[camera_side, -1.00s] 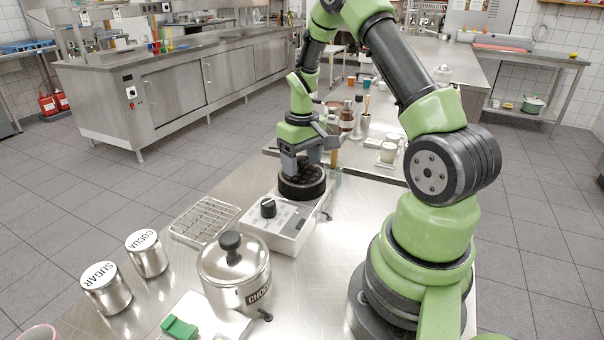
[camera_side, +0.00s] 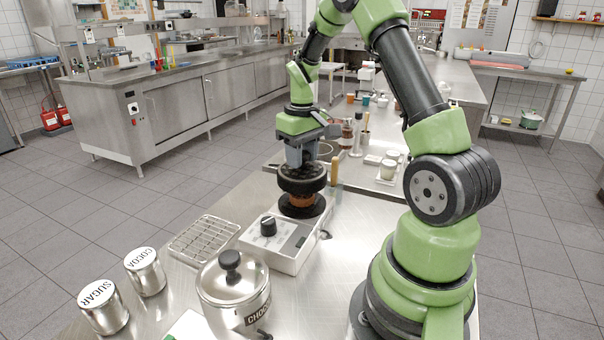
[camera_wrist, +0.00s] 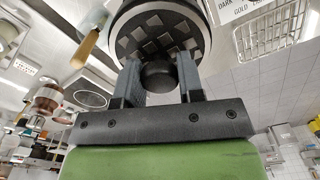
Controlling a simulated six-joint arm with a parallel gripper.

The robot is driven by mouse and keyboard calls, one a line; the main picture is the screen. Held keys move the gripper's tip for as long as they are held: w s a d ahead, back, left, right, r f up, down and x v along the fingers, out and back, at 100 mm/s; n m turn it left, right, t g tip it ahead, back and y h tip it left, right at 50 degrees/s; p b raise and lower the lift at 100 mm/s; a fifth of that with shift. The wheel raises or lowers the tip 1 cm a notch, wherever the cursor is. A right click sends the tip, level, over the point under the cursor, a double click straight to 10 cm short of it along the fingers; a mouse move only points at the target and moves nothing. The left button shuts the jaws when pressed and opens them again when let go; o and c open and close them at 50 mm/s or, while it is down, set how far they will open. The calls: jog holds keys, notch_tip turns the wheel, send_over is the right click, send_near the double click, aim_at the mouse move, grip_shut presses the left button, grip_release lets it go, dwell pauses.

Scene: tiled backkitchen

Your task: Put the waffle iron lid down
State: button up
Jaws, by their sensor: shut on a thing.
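The waffle iron's round black lid (camera_side: 302,178) is held level above the black lower plate (camera_side: 303,208) in the side view, with a gap between them. An orange-brown piece (camera_side: 301,201) shows in that gap; I cannot tell whether it touches the lid. My gripper (camera_side: 303,158) is above the lid, pointing down. In the wrist view its two fingers (camera_wrist: 159,82) are shut on the lid's dark knob (camera_wrist: 158,77). The lid's patterned top (camera_wrist: 158,32) lies beyond it. The grey iron base (camera_side: 280,242) with a black dial stands in front.
A wire rack (camera_side: 203,238) lies left of the base. A steel pot (camera_side: 233,290) and the cocoa (camera_side: 145,272) and sugar (camera_side: 103,307) tins stand nearer. Jars and bottles (camera_side: 358,135) stand behind right. Bare steel counter lies right of the base.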

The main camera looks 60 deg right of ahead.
aim_at(291, 172)
notch_tip(291, 172, up, 3)
jog(key=shift+r, duration=0.1)
jog(key=a, duration=0.2)
jog(key=w+a+r, duration=0.1)
jog(key=shift+n, duration=0.4)
jog(key=a+n, duration=0.4)
jog(key=a, duration=1.2)
jog(key=w+d+f+m, duration=0.4)
jog(key=w+d+m, duration=0.2)
jog(key=w+d, duration=0.75)
jog(key=shift+w+d+f+m, duration=0.15)
jog(key=shift+d+f+m, duration=0.6)
jog(key=shift+f, duration=1)
jog(key=shift+w+d+f+m, duration=0.15)
jog(key=shift+d+f+m, duration=0.15)
jog(key=shift+d+f, duration=1.1)
jog(key=shift+w+d+f+m, duration=0.15)
jog(key=shift+d+f+m, duration=0.4)
jog(key=shift+f, duration=1.55)
jog(key=shift+f, duration=0.15)
